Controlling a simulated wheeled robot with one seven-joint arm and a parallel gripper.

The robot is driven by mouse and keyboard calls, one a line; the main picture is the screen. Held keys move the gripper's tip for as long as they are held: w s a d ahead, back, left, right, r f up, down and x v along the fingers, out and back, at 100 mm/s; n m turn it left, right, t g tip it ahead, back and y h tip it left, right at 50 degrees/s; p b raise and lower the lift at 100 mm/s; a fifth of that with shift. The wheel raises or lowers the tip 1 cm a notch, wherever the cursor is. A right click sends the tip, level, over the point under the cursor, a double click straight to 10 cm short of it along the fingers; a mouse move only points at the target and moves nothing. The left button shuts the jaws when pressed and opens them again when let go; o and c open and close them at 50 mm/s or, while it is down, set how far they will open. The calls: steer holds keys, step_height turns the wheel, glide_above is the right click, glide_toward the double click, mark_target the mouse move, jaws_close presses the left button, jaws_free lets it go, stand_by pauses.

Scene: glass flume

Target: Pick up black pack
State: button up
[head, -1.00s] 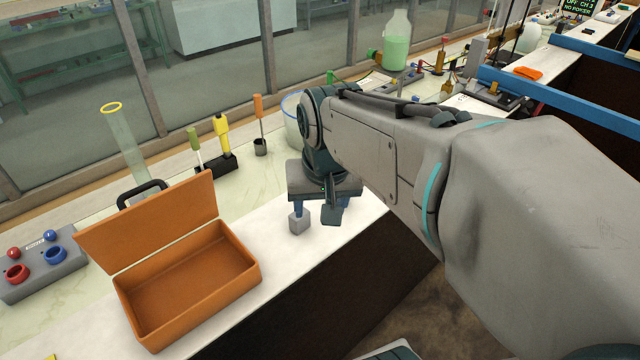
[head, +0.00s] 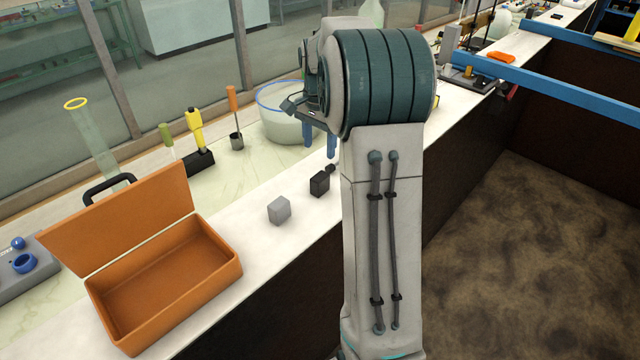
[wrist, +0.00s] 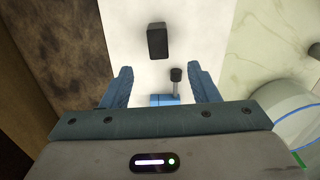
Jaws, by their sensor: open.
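The black pack (head: 320,184) is a small dark box standing on the white strip of the bench, right of a grey block (head: 279,210). In the wrist view the black pack (wrist: 157,40) lies beyond my fingertips, roughly centred between their lines. My gripper (head: 319,140) has its blue fingers pointing down behind the pack, partly hidden by my arm. In the wrist view my gripper (wrist: 160,72) is open, with nothing held. A black-tipped metal rod (wrist: 175,76) on a blue part shows between the fingers.
An open orange box (head: 165,285) stands at the left front. Behind are a tool rack (head: 198,162), a glass cylinder (head: 95,145) and a blue-rimmed tub (head: 285,125) close to my gripper. A blue rail (head: 560,95) runs at the right. Bench around the grey block is clear.

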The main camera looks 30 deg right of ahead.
mark_target(320, 176)
step_height(320, 176, down, 7)
steer(key=shift+r+p, duration=0.2)
steer(key=shift+p, duration=0.1)
steer(key=shift+s+f+p, duration=0.15)
steer(key=shift+f+p, duration=0.7)
steer(key=shift+f, duration=1.8)
steer(key=c, duration=1.1)
